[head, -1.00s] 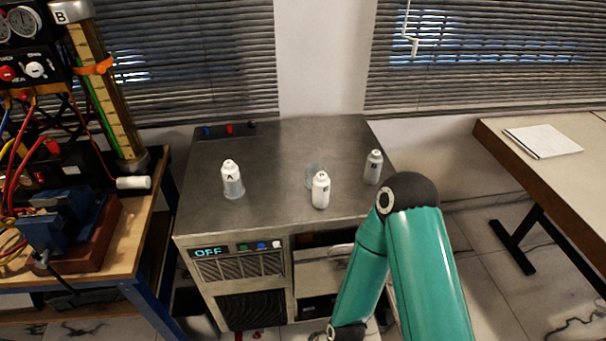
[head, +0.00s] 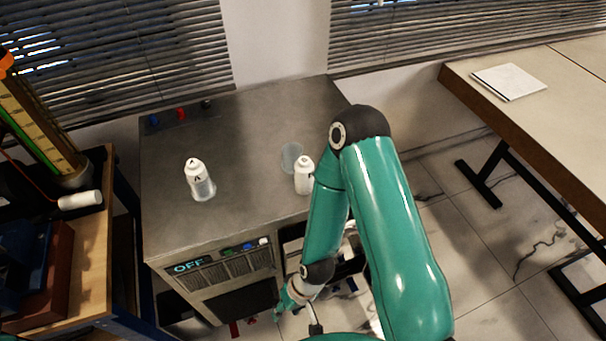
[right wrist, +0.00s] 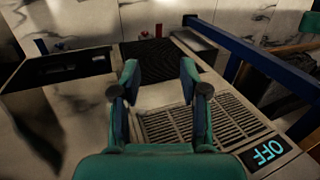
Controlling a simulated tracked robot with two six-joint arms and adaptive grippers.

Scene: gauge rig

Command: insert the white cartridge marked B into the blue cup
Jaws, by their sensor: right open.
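A white cartridge (head: 304,176) stands upright on the metal cabinet top; its mark is too small to read. Just behind it is a translucent bluish cup (head: 291,154), which looks empty. A white cartridge marked A (head: 194,171) stands at the left in a translucent cup (head: 204,190). My right gripper (head: 284,302) is low in front of the cabinet, below its top and away from the cartridges. In the right wrist view it is open and empty (right wrist: 159,72), facing the cabinet front. My left gripper is not in view.
The metal cabinet (head: 240,130) has an OFF display (head: 188,267) and buttons on its front. A wooden bench (head: 90,255) stands left, and a table with a paper pad (head: 508,82) right. My right arm covers the cabinet's right side. The top between the cartridges is clear.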

